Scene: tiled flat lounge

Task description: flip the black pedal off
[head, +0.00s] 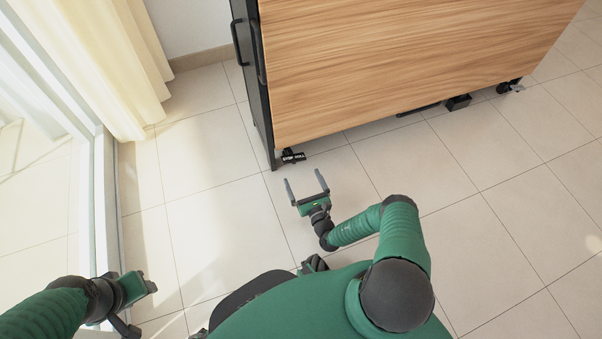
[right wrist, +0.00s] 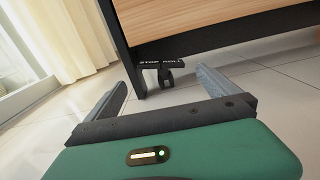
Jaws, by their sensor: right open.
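The black pedal (head: 292,156) sits on a caster at the near left corner of the wood-panelled cart (head: 400,60). In the right wrist view the pedal (right wrist: 160,63) carries the words STOP and ROLL, with the caster wheel (right wrist: 166,79) below it. My right gripper (head: 304,177) is open and empty, low over the floor just short of the pedal. Its two fingers point at the cart, and the pedal shows between them, apart from both. My left gripper (head: 142,288) is at the lower left, far from the pedal; its jaw gap is unclear.
The cart's black frame (head: 265,130) rises beside the pedal. Another caster with a pedal (head: 509,86) is at the cart's right end. A small black box (head: 459,102) is at the cart's lower edge. Tiled floor around my right gripper is clear. A curtain (head: 110,60) and glass door are left.

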